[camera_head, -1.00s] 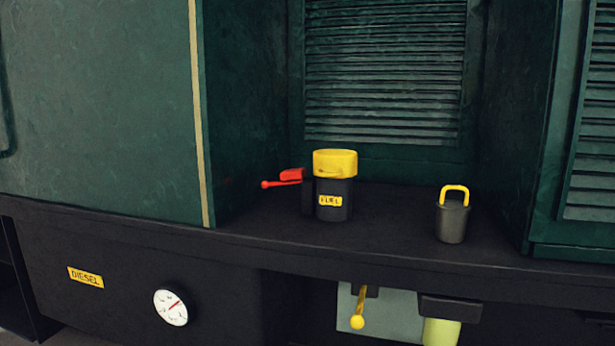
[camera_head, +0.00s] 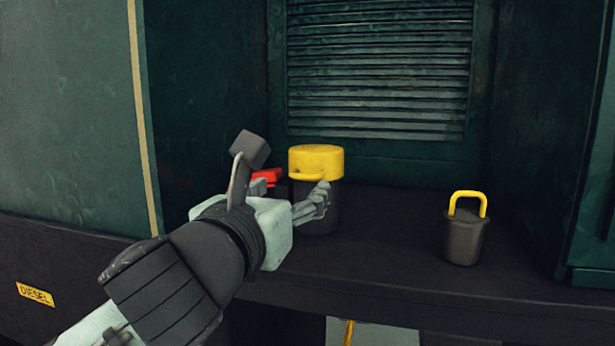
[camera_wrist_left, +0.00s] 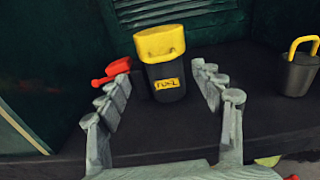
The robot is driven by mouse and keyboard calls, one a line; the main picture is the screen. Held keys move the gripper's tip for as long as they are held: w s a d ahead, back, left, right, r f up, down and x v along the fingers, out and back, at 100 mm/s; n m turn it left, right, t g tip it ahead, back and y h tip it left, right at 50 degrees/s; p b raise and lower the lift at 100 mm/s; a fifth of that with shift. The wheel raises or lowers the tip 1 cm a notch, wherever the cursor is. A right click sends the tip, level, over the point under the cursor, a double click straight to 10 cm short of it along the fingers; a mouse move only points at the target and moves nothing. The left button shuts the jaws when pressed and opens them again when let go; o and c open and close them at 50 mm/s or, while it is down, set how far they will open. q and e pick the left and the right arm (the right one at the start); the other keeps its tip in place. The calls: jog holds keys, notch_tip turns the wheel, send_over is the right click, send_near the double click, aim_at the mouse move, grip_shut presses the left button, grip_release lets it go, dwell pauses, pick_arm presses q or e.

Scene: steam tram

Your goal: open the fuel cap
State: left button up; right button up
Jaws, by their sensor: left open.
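In the left wrist view the cap (camera_wrist_left: 160,42) is on the filler, above a yellow FUEL label (camera_wrist_left: 168,84). A red lever (camera_head: 267,176) is at the filler's left, partly hidden by my gripper. My left gripper (camera_head: 285,174) is open in front of the filler; in the left wrist view its fingers (camera_wrist_left: 167,88) are spread, with the filler beyond and between them. I see no grip on the cap. My right gripper is out of view.
A dark bucket-like pot (camera_head: 465,238) with a yellow handle stands on the ledge to the right. Green louvred panels (camera_head: 376,75) rise behind, and a green wall (camera_head: 205,100) stands at the left. The ledge (camera_head: 395,240) between filler and pot is clear.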

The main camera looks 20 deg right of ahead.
aim_at(303, 175)
pick_arm(q)
jog(key=x, duration=0.6)
jog(key=shift+w+d+r, duration=0.1)
jog(key=shift+w+d, duration=0.4)
jog(key=shift+w, duration=0.15)
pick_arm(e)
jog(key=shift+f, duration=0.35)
pick_arm(q)
jog(key=shift+c, duration=0.2)
grip_shut()
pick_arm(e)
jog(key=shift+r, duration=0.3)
pick_arm(q)
jog(key=shift+r, duration=0.1)
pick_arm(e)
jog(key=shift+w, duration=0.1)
